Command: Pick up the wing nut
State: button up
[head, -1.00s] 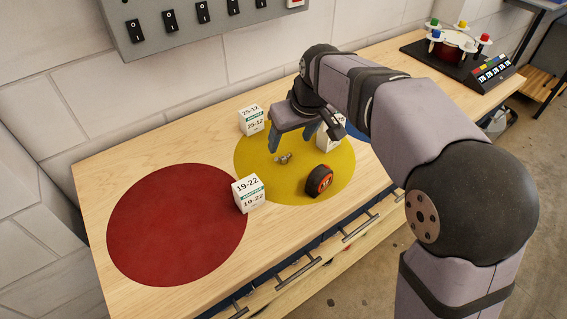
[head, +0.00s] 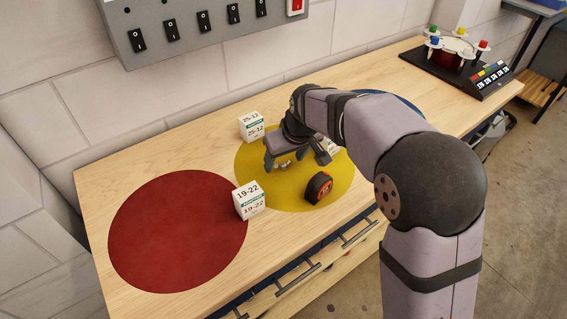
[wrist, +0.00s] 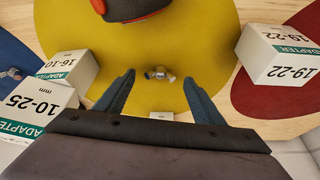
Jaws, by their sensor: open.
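The wing nut (wrist: 160,74) is a small metallic piece lying on the yellow disc (wrist: 185,35). In the wrist view it lies ahead of my gripper (wrist: 158,82), roughly midway between its two blue fingers. The fingers are spread wide and hold nothing. In the head view my gripper (head: 293,164) is low over the yellow disc, and the wing nut (head: 284,164) shows only partly between the fingers. I cannot tell the exact height of the fingertips above the disc.
An orange-and-black tape measure (head: 319,187) stands on the yellow disc. White adapter boxes stand around: one at the red disc's edge (head: 249,200), one behind (head: 252,126), and others right of the gripper, partly hidden. The red disc (head: 170,235) is otherwise clear. A switch panel (head: 200,25) is on the wall.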

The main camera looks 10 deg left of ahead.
aim_at(285, 168)
jog(key=shift+w+f, duration=0.1)
jog(key=shift+f, duration=0.15)
jog(key=c, duration=1.1)
jog(key=shift+r, duration=0.2)
notch_tip(285, 168, up, 10)
jog(key=shift+f, duration=0.15)
